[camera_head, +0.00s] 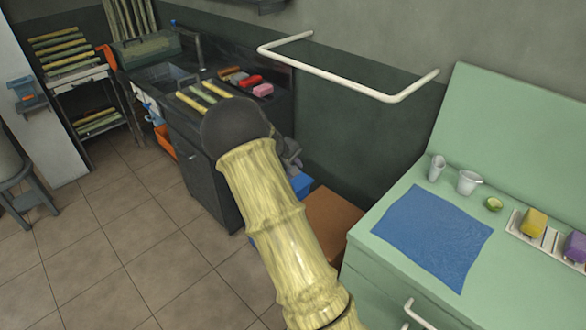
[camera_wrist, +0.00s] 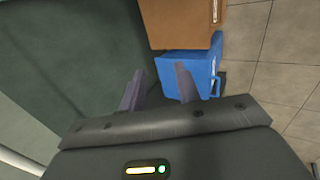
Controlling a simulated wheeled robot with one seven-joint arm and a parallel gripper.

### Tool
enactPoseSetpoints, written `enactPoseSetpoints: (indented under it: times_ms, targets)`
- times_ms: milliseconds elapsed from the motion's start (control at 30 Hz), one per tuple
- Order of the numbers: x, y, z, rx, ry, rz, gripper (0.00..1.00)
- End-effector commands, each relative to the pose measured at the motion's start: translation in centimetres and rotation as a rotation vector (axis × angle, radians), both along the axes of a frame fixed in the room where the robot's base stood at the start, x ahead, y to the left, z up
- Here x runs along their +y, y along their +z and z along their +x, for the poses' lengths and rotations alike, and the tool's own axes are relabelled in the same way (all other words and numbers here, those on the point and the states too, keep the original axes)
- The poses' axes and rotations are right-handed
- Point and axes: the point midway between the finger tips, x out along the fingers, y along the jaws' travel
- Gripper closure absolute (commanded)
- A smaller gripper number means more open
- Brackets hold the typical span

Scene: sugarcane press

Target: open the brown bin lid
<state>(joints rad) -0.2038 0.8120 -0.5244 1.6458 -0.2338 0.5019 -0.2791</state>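The brown bin (camera_head: 335,221) stands on the floor between the green counter and the dark cabinet; its flat top looks closed. In the wrist view the brown bin (camera_wrist: 182,24) is at the top, cut off by the frame edge, with a light strip on its right side. My gripper (camera_wrist: 157,82) is open, its two grey fingers apart with nothing between them. It points toward the wall side of the blue bin and is apart from the brown bin. In the head view my arm hides most of my gripper (camera_head: 292,158) and part of the bins.
A blue bin (camera_wrist: 187,70) with a side handle sits beside the brown one; it also shows in the head view (camera_head: 301,184). Tiled floor (camera_head: 130,240) is clear at left.

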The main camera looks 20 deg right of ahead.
Motion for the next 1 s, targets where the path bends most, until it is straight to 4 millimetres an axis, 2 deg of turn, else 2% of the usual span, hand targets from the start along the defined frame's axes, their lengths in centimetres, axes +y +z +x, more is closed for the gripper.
enactPoseSetpoints:
  times_ms: [467, 567, 667, 767, 1000]
  targets:
    - [0.0, 0.0, 0.0, -0.001, 0.000, 0.001, 0.67]
    - [0.3, 0.4, -0.5, -0.006, -0.011, 0.020, 0.67]
    - [1.2, 1.2, -1.9, -0.019, -0.038, 0.071, 0.67]
    - [2.9, 2.4, -4.3, -0.039, -0.079, 0.151, 0.67]
    - [8.3, 6.0, -11.4, -0.086, -0.170, 0.353, 0.67]
